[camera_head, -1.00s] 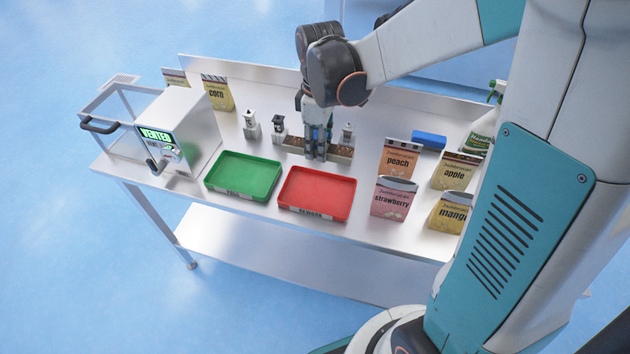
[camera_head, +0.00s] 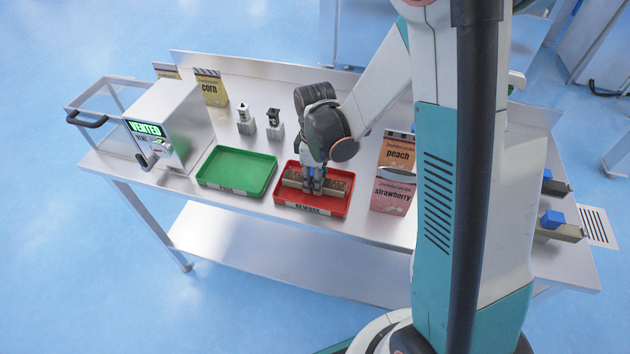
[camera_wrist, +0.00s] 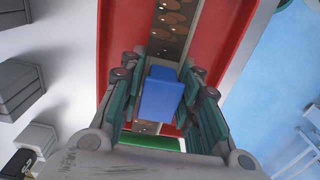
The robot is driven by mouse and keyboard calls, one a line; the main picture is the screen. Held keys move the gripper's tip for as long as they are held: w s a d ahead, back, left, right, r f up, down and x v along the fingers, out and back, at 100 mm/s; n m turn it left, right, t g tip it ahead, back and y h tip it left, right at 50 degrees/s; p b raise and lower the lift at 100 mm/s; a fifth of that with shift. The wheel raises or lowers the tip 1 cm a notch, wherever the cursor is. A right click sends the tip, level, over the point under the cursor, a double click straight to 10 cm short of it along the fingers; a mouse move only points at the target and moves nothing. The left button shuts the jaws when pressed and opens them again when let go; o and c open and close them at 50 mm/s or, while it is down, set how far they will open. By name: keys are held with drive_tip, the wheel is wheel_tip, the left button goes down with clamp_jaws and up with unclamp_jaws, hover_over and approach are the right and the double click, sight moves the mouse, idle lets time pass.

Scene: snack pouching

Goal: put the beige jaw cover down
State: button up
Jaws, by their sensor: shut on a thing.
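The beige jaw cover (camera_head: 335,185) is a long bar with brown patches and a blue grip block. In the head view it lies level within the outline of the red tray (camera_head: 313,211). In the wrist view the bar (camera_wrist: 173,28) runs lengthwise above the red floor, and the blue block (camera_wrist: 161,96) stands between my fingers. My gripper (camera_head: 314,189) is shut on this block, over the red tray. It also shows in the wrist view (camera_wrist: 163,82). I cannot tell whether the cover's underside touches the tray floor.
The empty green tray (camera_head: 237,172) is left of the red tray. Peach (camera_head: 396,152) and strawberry (camera_head: 391,197) pouches stand close on the right. The machine reading VENTED (camera_head: 172,118) is at left. Small grey fixtures (camera_head: 245,122) stand behind. More blue-topped parts (camera_head: 553,219) sit far right.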

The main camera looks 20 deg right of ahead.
drive_tip(key=shift+s+f, duration=0.1)
drive_tip(key=o, duration=1.1)
drive_tip(key=shift+f, duration=0.1)
wheel_tip(320, 180, up, 12)
drive_tip(key=p, duration=0.3)
drive_tip(key=shift+f, duration=0.15)
drive_tip(key=shift+r, duration=0.6)
drive_tip(key=shift+s+r+m+t, duration=1.2)
drive_tip(key=shift+s+r+m, duration=0.6)
drive_tip(key=shift+s+r, duration=0.55)
drive_tip(key=shift+s+r+m+t, duration=1.2)
drive_tip(key=shift+s+r+m, duration=0.65)
drive_tip(key=shift+s, duration=0.75)
drive_tip(key=shift+s+r+m+t, duration=1.2)
drive_tip(key=shift+s+r+m, duration=0.55)
drive_tip(key=shift+s+r, duration=0.6)
